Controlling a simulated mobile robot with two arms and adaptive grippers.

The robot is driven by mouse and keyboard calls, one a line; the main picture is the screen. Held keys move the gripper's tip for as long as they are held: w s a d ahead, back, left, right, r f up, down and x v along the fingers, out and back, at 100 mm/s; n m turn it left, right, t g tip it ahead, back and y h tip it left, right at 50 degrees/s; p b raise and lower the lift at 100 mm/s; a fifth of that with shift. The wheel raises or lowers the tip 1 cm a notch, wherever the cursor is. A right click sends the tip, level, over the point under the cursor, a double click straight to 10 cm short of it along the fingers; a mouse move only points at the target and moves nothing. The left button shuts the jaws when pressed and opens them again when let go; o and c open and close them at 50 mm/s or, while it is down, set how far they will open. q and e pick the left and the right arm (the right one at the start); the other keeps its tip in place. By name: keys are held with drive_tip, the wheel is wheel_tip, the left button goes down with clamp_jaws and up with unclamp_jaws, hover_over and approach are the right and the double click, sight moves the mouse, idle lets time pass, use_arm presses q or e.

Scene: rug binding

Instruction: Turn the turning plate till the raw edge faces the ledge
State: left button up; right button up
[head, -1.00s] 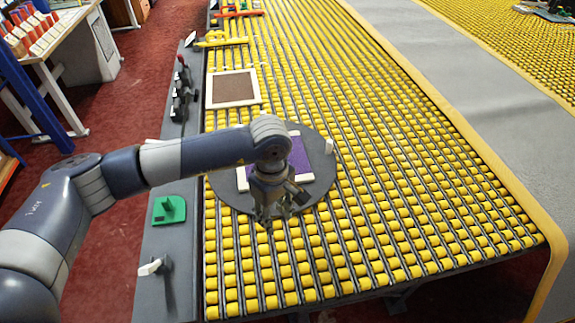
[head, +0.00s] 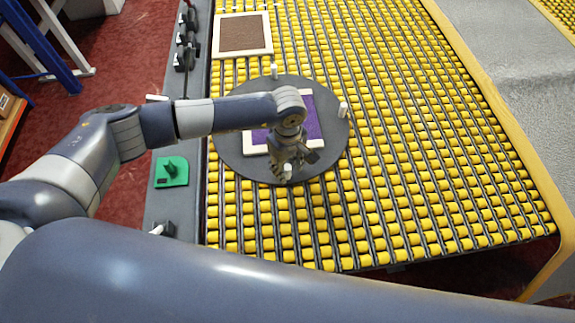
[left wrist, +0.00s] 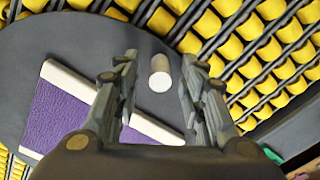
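The turning plate (head: 232,150) is a dark grey disc on the yellow rollers, with white pegs standing near its rim. A purple rug piece (head: 314,112) with cream strips along some edges lies on it. My arm covers part of it, so I cannot tell which edge is raw. My left gripper (head: 283,172) is low over the plate's front rim, at a white peg (head: 287,170). In the left wrist view the fingers (left wrist: 155,85) are apart, with the peg (left wrist: 160,73) between them; contact is not clear. My right gripper is out of view.
The grey ledge (head: 160,205) runs along the rollers' left side, with a green block (head: 172,171) and dark clamps (head: 184,45) on it. A brown framed rug piece (head: 242,35) lies behind the plate. Rollers to the right are clear.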

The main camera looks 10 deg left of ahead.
use_arm(q)
drive_tip(key=shift+f, duration=1)
clamp_jaws()
